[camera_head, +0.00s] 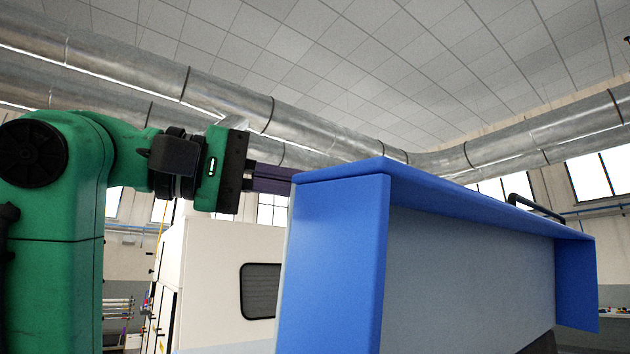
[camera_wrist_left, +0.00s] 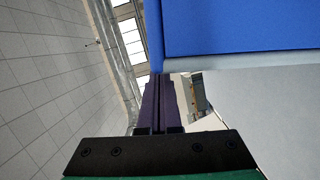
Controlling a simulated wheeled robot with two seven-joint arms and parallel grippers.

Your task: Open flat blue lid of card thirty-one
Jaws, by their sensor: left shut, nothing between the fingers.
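The blue lid (camera_head: 470,200) shows in the head view as a blue panel with a folded blue side (camera_head: 335,265) and a grey face (camera_head: 470,280) under its top edge. A black bar handle (camera_head: 536,207) stands on its upper edge at the right. My left gripper (camera_head: 292,173) is shut and empty, its dark purple fingers pointing right at the lid's upper left corner. Whether they touch it I cannot tell. In the left wrist view the fingers (camera_wrist_left: 155,82) lie beside the blue surface (camera_wrist_left: 240,25). My right gripper is out of view.
A cream machine cabinet (camera_head: 215,270) with a dark window (camera_head: 260,290) stands behind, left of the lid. Silver ducts (camera_head: 230,100) run under the tiled ceiling. The space above the lid looks clear.

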